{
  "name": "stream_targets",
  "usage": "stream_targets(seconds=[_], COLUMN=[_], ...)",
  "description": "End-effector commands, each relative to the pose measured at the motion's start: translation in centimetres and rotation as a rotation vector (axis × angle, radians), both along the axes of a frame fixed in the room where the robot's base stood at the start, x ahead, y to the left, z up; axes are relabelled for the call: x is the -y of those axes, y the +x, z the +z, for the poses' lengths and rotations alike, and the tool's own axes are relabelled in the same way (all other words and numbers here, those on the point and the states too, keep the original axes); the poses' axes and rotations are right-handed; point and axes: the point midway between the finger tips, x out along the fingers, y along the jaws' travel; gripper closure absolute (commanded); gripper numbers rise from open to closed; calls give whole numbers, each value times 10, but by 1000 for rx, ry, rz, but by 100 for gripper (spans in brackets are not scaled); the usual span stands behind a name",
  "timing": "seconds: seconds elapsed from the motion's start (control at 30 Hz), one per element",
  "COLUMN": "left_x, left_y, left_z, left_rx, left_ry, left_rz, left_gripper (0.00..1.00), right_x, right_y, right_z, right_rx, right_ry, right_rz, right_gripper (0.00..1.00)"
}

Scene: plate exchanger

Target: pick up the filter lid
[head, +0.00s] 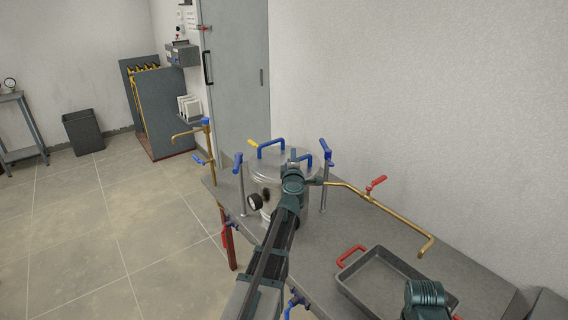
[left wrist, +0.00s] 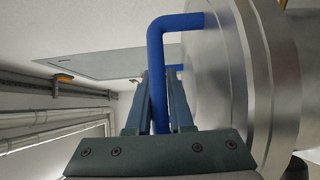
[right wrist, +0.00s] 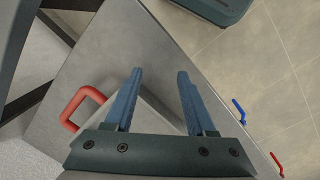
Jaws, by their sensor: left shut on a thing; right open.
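The filter lid (head: 269,162) is a round metal cover on the cylindrical steel filter housing (head: 266,190) at the bench's far end. A blue bar handle (left wrist: 156,70) rises from the lid. My left gripper (head: 293,156) is shut on this handle, with its fingers on either side of the bar in the left wrist view. The metal lid (left wrist: 215,70) fills the right of that view. My arm hides part of the housing, and I cannot tell whether any gap lies under the lid. My right gripper (right wrist: 158,75) is open and empty above the bench.
Blue-handled clamps (head: 325,150) stand beside the housing. A brass pipe with a red valve lever (head: 375,183) reaches right over the bench. A grey tray (head: 400,268) with a red handle lies at the front right. A pressure gauge (head: 255,201) is on the housing's left.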

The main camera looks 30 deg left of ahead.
Motion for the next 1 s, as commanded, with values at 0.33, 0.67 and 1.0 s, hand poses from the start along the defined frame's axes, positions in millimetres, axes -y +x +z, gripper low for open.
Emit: stream_targets(seconds=[0.33, 0.67, 1.0], left_x=[1, 1, 1], left_y=[-1, -1, 0], left_z=[0, 9, 46], left_rx=[0, 0, 0], left_ry=[0, -1, 0], left_rz=[-1, -1, -1], left_gripper=[100, 100, 100], right_x=[0, 0, 0], right_y=[0, 0, 0], right_z=[0, 9, 46], right_rx=[0, 0, 0], right_ry=[0, 0, 0], right_rz=[0, 0, 0], right_gripper=[44, 44, 44])
